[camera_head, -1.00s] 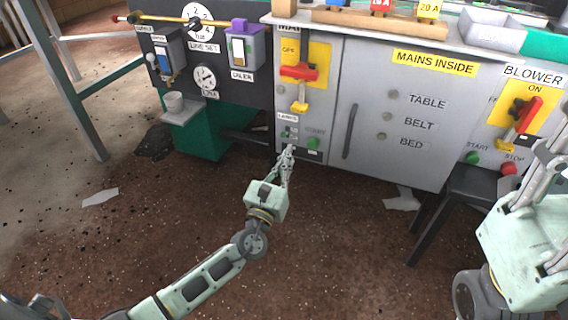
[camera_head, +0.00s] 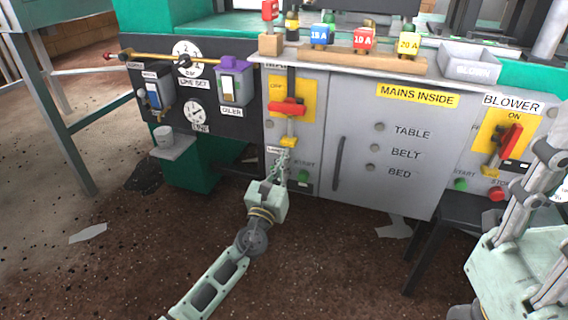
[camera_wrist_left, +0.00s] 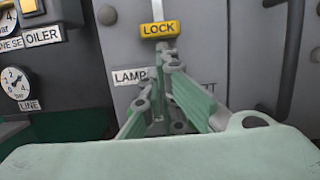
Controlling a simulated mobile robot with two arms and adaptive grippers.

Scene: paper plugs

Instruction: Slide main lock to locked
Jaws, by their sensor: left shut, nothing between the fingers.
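The main switch panel carries a red handle (camera_head: 287,107) lying across a yellow plate near its OFF label. Below it hangs the yellow main lock (camera_head: 288,141), which also shows in the left wrist view with LOCK written on it (camera_wrist_left: 159,29). My left gripper (camera_head: 283,156) is shut and empty just below the lock, in front of the LAMP label. In the left wrist view its fingertips (camera_wrist_left: 168,50) come close under the lock; whether they touch it I cannot tell. My right gripper is outside the view; part of my right arm shows at the right edge.
A grey cabinet door with a dark handle (camera_head: 338,163) stands right of the switch. The blower switch (camera_head: 508,140) has its own yellow lock (camera_head: 489,172). Colored plugs stand on a wooden rack (camera_head: 350,58) above. A green START button (camera_head: 304,177) is close right of my left gripper.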

